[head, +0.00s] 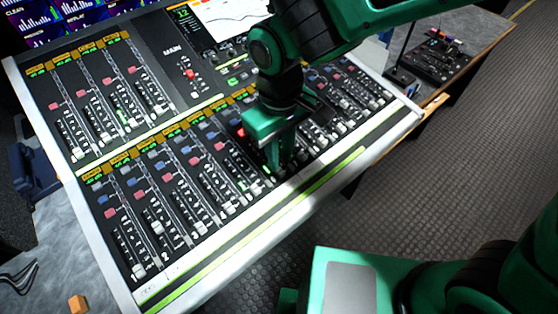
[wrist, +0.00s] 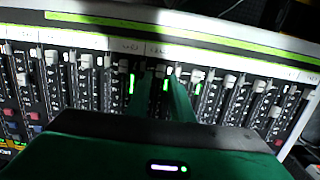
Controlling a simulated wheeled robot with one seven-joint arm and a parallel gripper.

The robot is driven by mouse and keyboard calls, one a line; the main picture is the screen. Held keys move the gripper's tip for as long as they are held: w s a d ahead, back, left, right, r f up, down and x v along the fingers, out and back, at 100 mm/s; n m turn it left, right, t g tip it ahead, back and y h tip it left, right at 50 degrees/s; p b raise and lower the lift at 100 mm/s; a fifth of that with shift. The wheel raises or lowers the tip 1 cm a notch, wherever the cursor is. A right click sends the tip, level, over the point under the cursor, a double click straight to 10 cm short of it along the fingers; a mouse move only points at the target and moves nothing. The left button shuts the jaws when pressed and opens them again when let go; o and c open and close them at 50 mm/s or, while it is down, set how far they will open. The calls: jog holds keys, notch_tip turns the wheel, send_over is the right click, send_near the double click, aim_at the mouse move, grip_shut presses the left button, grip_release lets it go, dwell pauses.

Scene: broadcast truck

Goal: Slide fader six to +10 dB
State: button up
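The mixing console (head: 196,268) carries a lower row of faders with white caps at different heights. My gripper (head: 280,165) points down over the middle of this row. In the wrist view its two green fingers (wrist: 163,80) stand apart, with a light fader cap (wrist: 160,71) in the gap between them. I cannot tell whether either finger touches that cap.
Neighbouring caps stand close on both sides of my fingers. A small black device (head: 440,58) sits at the back right.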

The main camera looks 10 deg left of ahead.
aim_at(280, 170)
jog(key=shift+f, duration=2.1)
